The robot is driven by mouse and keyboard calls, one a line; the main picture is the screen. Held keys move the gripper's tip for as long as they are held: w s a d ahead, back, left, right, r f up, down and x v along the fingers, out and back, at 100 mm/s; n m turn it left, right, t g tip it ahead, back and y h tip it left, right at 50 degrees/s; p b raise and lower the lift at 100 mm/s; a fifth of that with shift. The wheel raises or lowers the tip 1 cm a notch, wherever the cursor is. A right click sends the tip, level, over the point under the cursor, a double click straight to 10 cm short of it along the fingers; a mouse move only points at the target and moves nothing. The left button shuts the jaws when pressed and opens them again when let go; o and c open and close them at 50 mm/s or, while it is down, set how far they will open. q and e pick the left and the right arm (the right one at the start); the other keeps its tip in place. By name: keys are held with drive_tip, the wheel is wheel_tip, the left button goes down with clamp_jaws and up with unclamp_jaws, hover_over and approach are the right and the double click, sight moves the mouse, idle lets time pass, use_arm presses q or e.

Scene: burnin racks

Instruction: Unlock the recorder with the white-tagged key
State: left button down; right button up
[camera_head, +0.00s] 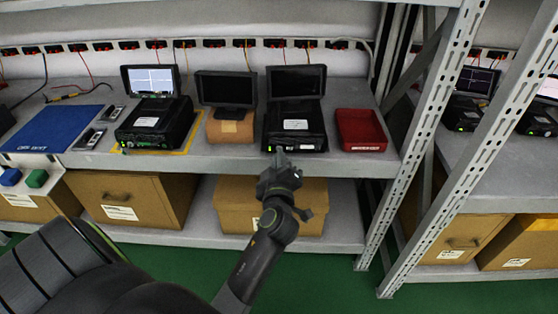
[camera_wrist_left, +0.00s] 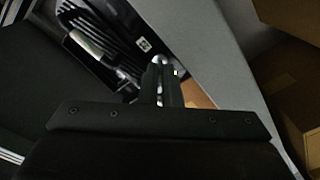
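A recorder with a dark screen (camera_head: 295,122) stands on the upper shelf, its front facing me. My left gripper (camera_head: 279,158) is right at the shelf edge in front of this recorder's lower left front. In the left wrist view its fingers (camera_wrist_left: 163,84) look close together, with a pale spot at the tips, near a small green light. I cannot tell whether a key is between them or whether they touch the recorder. No white-tagged key can be made out. A second recorder with a lit screen (camera_head: 155,122) stands further left. My right gripper is not in view.
A red tray (camera_head: 360,129) stands right of the dark recorder. A small monitor (camera_head: 228,90) sits on a cardboard box (camera_head: 230,127) between the recorders. A blue mat (camera_head: 55,128) lies at left. Slotted rack posts (camera_head: 433,90) rise at right. Boxes fill the lower shelf.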

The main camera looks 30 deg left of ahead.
use_arm(q)
drive_tip(key=shift+m, duration=0.3)
drive_tip(key=shift+r+m+p, duration=0.1)
drive_tip(key=shift+m+p, duration=1)
drive_tip(key=shift+m, duration=7.5)
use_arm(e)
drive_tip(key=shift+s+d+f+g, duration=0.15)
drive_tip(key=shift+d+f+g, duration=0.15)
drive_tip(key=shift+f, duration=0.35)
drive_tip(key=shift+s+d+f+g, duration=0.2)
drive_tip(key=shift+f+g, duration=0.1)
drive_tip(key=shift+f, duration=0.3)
